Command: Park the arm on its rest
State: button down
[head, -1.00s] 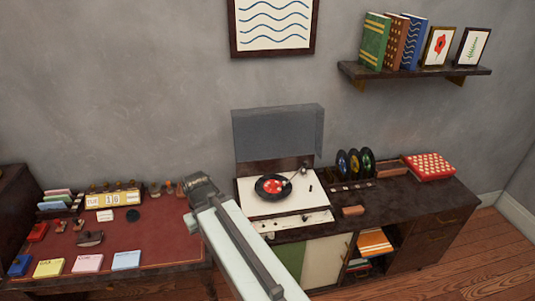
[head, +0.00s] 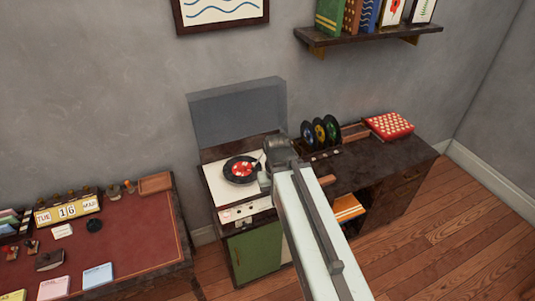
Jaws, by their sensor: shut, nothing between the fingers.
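My arm reaches up from the bottom right of the head view. My gripper (head: 264,181) is at its far end, small and partly hidden by the arm's wrist. It looks shut and empty, in front of the right part of the record player (head: 218,192). I cannot tell its height above the cabinet. No rest for the arm shows in this view.
The record player, its grey lid (head: 237,112) raised, stands on a dark cabinet (head: 385,160). Record stand (head: 320,133) and red-and-white box (head: 389,126) are at right. A desk (head: 150,235) with cards and a calendar (head: 68,208) stands left. A shelf (head: 370,37) hangs above. Wooden floor (head: 450,240) is clear at right.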

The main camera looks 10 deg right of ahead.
aim_at(254, 166)
jog(key=k, duration=1.2)
jog(key=z, duration=0.45)
jog(key=i, duration=1.65)
jog(key=u, duration=0.8)
